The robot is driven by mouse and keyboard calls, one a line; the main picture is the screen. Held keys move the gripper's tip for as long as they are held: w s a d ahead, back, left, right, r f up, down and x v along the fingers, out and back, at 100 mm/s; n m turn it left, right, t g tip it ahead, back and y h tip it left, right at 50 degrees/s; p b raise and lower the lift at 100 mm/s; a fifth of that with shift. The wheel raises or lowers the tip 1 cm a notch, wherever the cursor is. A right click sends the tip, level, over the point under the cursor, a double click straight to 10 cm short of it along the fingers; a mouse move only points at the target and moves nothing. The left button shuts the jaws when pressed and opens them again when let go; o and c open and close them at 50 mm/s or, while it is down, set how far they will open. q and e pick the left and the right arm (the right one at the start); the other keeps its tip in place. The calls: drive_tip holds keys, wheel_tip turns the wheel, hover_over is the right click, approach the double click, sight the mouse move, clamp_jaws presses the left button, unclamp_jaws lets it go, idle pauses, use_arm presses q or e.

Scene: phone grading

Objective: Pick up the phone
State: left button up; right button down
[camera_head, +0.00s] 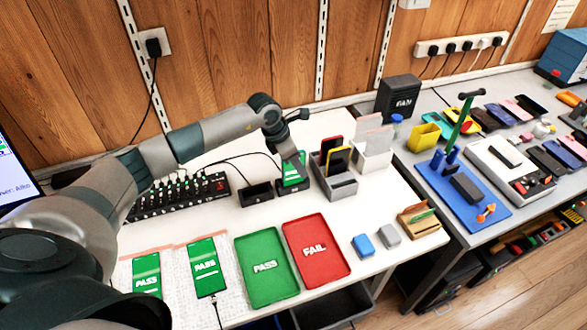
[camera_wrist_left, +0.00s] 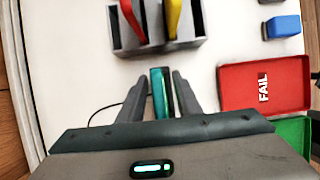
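A phone with a green screen (camera_head: 292,171) stands upright in a small black cradle (camera_head: 292,187) on the white table. In the left wrist view the phone shows edge-on as a thin teal and dark slab (camera_wrist_left: 160,92). My left gripper (camera_head: 297,158) reaches down to the phone from above. In the left wrist view its two fingers (camera_wrist_left: 155,88) stand on either side of the phone. A gap shows between the phone and the left finger; the right finger is close to it. My right gripper is in neither view.
A grey holder (camera_head: 341,187) with red and yellow phones stands just right. An empty black cradle (camera_head: 256,194) is on the left. The green PASS tray (camera_head: 266,288), red FAIL tray (camera_head: 316,268) and two phones marked PASS (camera_head: 205,268) lie in front.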

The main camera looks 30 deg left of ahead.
sight(305, 150)
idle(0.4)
use_arm(q)
clamp_jaws()
drive_tip(key=shift+r, duration=0.1)
wheel_tip(305, 150, up, 10)
drive_tip(key=p, duration=0.4)
drive_tip(key=shift+p, duration=0.35)
drive_tip(key=shift+d, duration=0.1)
